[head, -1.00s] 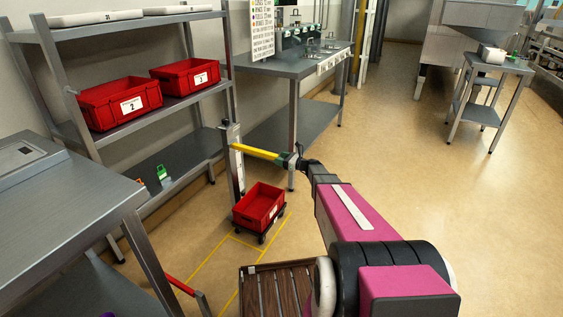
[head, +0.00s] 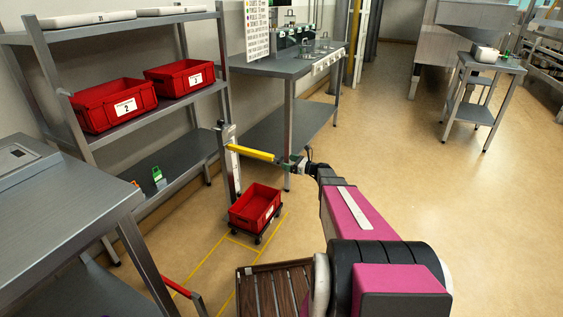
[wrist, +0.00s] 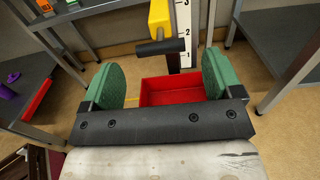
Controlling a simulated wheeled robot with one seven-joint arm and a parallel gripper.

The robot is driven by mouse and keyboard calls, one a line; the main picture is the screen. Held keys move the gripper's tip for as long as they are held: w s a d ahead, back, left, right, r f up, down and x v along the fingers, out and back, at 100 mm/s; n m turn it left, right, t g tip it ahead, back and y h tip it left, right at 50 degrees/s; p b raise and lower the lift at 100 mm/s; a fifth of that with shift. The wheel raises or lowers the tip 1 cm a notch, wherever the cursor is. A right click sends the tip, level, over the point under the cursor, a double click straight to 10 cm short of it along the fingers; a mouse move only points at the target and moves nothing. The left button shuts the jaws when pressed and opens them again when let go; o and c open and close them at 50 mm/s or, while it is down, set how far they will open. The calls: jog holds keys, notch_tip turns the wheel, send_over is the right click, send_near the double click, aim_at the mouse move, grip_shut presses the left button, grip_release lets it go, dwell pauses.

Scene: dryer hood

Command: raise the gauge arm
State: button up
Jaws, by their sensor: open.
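The gauge arm (head: 250,152) is a yellow bar sticking out from an upright post (head: 231,160). It looks near level and sits above the red bin on the floor. In the wrist view its yellow end (wrist: 160,18) carries a black crosswise handle (wrist: 163,47). The post's white number scale (wrist: 183,30) shows behind it. My gripper (head: 298,165) is near the bar's free end in the head view. In the wrist view my gripper (wrist: 160,78) has its green fingers wide apart. The handle appears just beyond the fingertips, centred between them, with nothing gripped.
A red bin (head: 256,207) on a dark wheeled base stands on the floor below the gauge arm. A shelf rack (head: 120,128) with two red bins is at left, a grey workbench (head: 80,215) nearer. A bench (head: 290,68) stands behind. Floor to the right is open.

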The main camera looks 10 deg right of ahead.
jog(key=shift+v, duration=1.85)
jog(key=s+a+n+g+h, duration=0.35)
jog(key=s+a+n, duration=0.3)
jog(key=s, duration=0.25)
jog(key=s+a+n+g+h, duration=0.2)
jog(key=s+a+n+g, duration=0.3)
jog(key=s+n, duration=0.3)
jog(key=s+d+r+n+g+h, duration=0.1)
jog(key=s+n+h, duration=0.3)
jog(key=s, duration=0.3)
jog(key=s+d+r+n+g+h, duration=0.1)
jog(key=s+d+n+h, duration=0.1)
jog(key=s+n+h, duration=0.3)
jog(key=s+n, duration=0.1)
jog(key=s, duration=0.1)
jog(key=shift+s+d+n, duration=0.3)
jog(key=shift+n, duration=0.05)
